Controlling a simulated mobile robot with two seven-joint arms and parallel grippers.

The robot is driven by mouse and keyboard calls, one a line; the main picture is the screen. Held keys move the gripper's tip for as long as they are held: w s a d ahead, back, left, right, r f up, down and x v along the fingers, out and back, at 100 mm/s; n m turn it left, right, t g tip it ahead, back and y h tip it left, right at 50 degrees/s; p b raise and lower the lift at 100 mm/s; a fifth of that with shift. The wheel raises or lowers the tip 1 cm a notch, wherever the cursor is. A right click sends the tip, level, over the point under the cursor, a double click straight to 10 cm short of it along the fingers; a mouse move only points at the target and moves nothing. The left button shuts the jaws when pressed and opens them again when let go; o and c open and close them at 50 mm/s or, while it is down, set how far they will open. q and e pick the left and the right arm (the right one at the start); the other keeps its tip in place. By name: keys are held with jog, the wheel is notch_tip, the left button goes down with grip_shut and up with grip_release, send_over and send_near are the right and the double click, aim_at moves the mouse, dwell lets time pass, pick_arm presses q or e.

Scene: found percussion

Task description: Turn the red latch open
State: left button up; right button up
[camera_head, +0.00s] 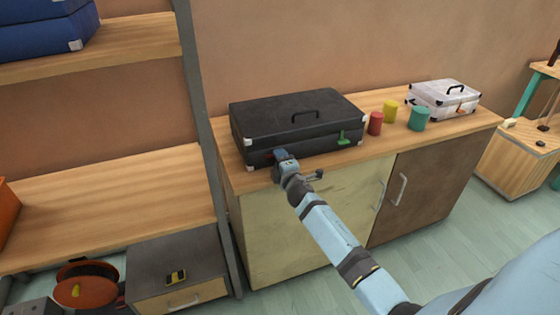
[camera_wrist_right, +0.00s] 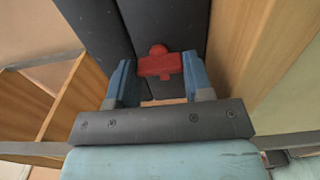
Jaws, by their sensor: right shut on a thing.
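A black case (camera_head: 262,120) lies flat on the wooden-topped cabinet in the head view, with its handle on the lid. The red latch (camera_wrist_right: 158,65) is on the case's front and shows between my fingers in the right wrist view. In the head view my right gripper (camera_head: 281,154) is at the left part of the case front and mostly hides the red latch. My right gripper is shut on the red latch, a finger on each side. A green latch (camera_head: 343,138) is on the right part of the same front. My left gripper is out of view.
Red (camera_head: 375,124), yellow (camera_head: 391,111) and green (camera_head: 419,119) cylinders stand right of the case. A white case (camera_head: 440,98) is at the cabinet's far right. A grey shelf post (camera_head: 208,130) rises left of the cabinet (camera_head: 300,225).

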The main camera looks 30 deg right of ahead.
dwell(0.3)
jog(key=o, duration=0.9)
jog(key=p+v, duration=0.1)
jog(key=v, duration=1.2)
jog(key=shift+s, duration=0.4)
